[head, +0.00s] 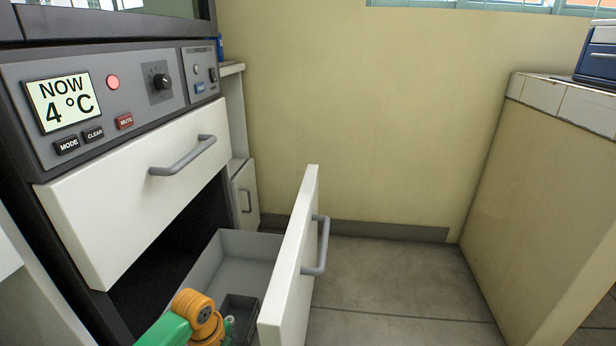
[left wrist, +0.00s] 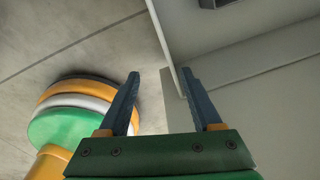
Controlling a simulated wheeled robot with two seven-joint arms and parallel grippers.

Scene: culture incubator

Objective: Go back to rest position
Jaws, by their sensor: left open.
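My left gripper (left wrist: 162,76) shows in the left wrist view with its two dark blue fingers spread apart and nothing between them. A pale, thin edge and a light grey surface lie beyond the fingertips; I cannot tell how far off. In the head view a green and orange part of my arm (head: 195,318) is at the bottom, over the open lower drawer; the fingers cannot be made out there. My right gripper is in neither view.
The lower drawer (head: 293,262) of the incubator stands open, with a small dark container (head: 238,308) inside. The upper drawer (head: 125,210) looks shut. The panel display (head: 62,102) reads NOW 4 °C. A counter (head: 545,185) stands at right; the floor (head: 400,285) between is clear.

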